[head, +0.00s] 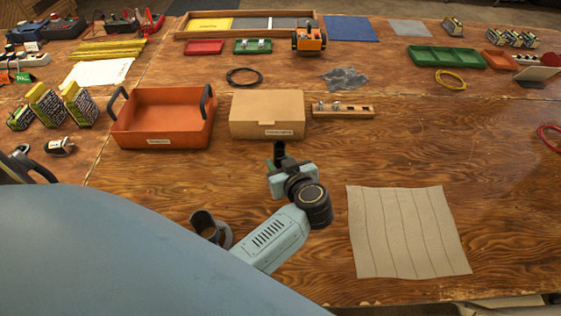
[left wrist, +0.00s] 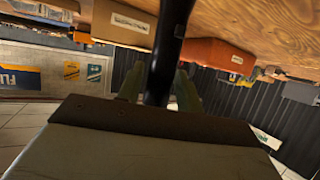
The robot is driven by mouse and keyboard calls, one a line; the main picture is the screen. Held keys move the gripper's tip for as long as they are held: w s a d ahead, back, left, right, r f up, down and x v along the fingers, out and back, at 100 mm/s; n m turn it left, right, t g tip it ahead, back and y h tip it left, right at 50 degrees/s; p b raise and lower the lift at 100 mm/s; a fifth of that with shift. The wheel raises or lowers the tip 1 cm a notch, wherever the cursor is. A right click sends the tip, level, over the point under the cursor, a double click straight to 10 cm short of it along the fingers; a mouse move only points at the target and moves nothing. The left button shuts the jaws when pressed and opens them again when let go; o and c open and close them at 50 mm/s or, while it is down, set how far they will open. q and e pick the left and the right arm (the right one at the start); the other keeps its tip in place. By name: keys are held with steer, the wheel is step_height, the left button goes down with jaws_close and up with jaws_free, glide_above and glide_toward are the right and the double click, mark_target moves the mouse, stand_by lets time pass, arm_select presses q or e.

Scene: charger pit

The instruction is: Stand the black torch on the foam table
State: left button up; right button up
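The black torch (head: 279,150) is held at the tip of my left gripper (head: 284,172), just in front of the cardboard box. In the left wrist view the black torch (left wrist: 168,50) is a dark cylinder running from the top edge down between the two greenish fingers of my left gripper (left wrist: 158,88). The fingers are closed around it. The torch looks roughly upright; I cannot tell whether its lower end touches the wood. A beige mat with parallel lines (head: 408,232), perhaps the foam, lies flat and bare to the right of my arm. My right gripper is out of view.
The cardboard box (head: 267,118) stands behind the gripper. An orange crate with black handles (head: 160,142) is left of it, and a wooden rack with small metal parts (head: 343,112) right of it. The wooden table (head: 490,140) is clear around the mat's back and right.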

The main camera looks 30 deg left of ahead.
arm_select(q)
steer(key=shift+o, duration=0.9)
steer(key=shift+r, duration=0.15)
steer(key=p+v, duration=0.1)
steer(key=v, duration=1.1)
